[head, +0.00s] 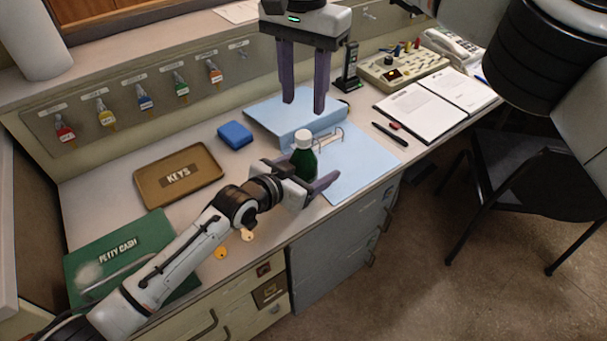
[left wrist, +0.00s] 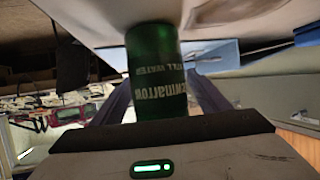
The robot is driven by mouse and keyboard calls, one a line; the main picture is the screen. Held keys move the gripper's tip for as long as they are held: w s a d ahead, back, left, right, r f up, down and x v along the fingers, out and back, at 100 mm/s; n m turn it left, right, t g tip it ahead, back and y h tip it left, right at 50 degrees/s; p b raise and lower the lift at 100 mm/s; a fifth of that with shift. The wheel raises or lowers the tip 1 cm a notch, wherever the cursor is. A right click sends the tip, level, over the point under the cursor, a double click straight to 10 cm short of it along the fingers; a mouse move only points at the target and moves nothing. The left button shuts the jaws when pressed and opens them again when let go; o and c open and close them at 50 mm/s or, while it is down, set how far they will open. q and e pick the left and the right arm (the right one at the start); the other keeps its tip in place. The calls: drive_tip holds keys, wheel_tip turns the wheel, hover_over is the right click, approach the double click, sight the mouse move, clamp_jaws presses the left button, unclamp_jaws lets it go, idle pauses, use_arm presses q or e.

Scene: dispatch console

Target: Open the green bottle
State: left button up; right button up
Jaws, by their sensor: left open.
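The green bottle (head: 305,164) with a white cap (head: 303,138) stands upright on the counter, at the near edge of the open blue binder. My left gripper (head: 314,171) is open around the bottle's body, coming in from the left with one finger on the near side; the far finger is mostly hidden. In the left wrist view the bottle (left wrist: 155,70) is between the two fingers, its cap out of sight. Contact cannot be told. My right gripper (head: 304,106) is open and empty, pointing down above the cap with a gap between.
The blue binder (head: 360,166) lies behind and right of the bottle. A keys tray (head: 148,193), blue box (head: 235,134) and green petty cash box (head: 125,240) are to the left. An open notebook (head: 425,108) and pen (head: 390,134) lie right. A chair (head: 530,175) stands beyond the counter edge.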

sight(303, 135)
use_arm(q)
clamp_jaws()
use_arm(e)
drive_tip(key=m, duration=0.4)
drive_tip(key=shift+m, duration=0.4)
drive_tip(key=m, duration=1)
drive_tip(key=shift+m, duration=0.4)
drive_tip(key=m, duration=0.8)
drive_tip(key=shift+m, duration=0.3)
drive_tip(key=m, duration=1)
drive_tip(key=shift+m, duration=0.3)
drive_tip(key=m, duration=1.4)
drive_tip(key=shift+m, duration=0.3)
drive_tip(key=shift+f, duration=4)
